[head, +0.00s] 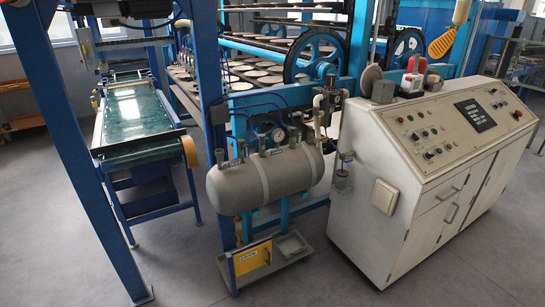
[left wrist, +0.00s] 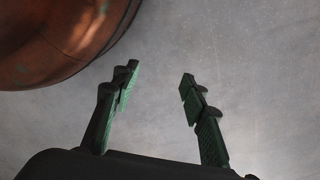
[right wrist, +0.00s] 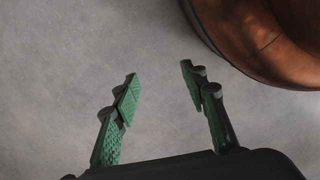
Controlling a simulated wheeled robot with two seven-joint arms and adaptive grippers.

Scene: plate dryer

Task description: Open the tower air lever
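A grey air tank (head: 265,178) stands in the middle of the head view, beside a blue frame. Several small fittings sit along its top, with a round gauge (head: 278,135) behind them. A pipe with valve parts (head: 318,112) rises at the tank's right end. I cannot tell which of these small parts is the tower air lever, or its position. My left gripper (left wrist: 160,82) is open and empty in the left wrist view, over grey floor. My right gripper (right wrist: 160,82) is open and empty in the right wrist view. Neither gripper shows in the head view.
A white control cabinet (head: 380,190) stands right of the tank. A low tray with a yellow label plate (head: 252,258) is under the tank. A green conveyor (head: 135,115) and blue posts (head: 70,130) stand left. The near floor (head: 180,275) is clear.

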